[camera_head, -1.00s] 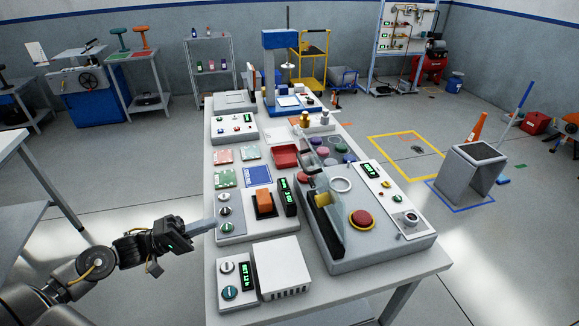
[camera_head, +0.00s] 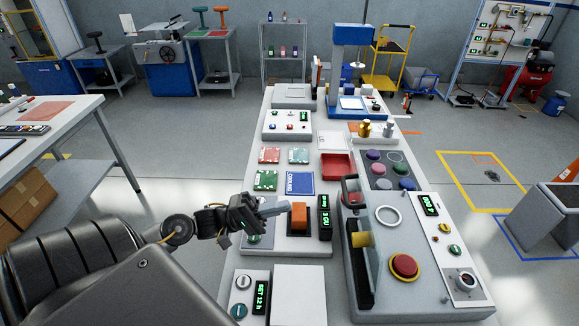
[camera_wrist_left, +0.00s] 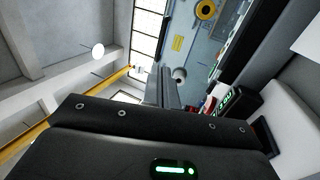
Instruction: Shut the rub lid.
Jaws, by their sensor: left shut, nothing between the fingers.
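I take the grey machine (camera_head: 383,290) on the right of the table as the one with the rub lid. An upright, dark-edged panel with a yellow grip (camera_head: 361,239) stands on its left side; I cannot tell for sure that this is the lid. A red button (camera_head: 404,267) and a white ring (camera_head: 388,216) lie to the right of the panel. My left gripper (camera_head: 288,207) is shut and empty, by the orange block (camera_head: 299,217), left of the machine. Its fingers (camera_wrist_left: 165,87) also show in the left wrist view. My right gripper is not in view.
A white box (camera_head: 299,297) and a dial unit (camera_head: 251,290) occupy the near table edge. A red tray (camera_head: 337,166), colored discs (camera_head: 390,170) and small boards (camera_head: 300,183) lie farther back. A blue press (camera_head: 350,75) stands at the far end.

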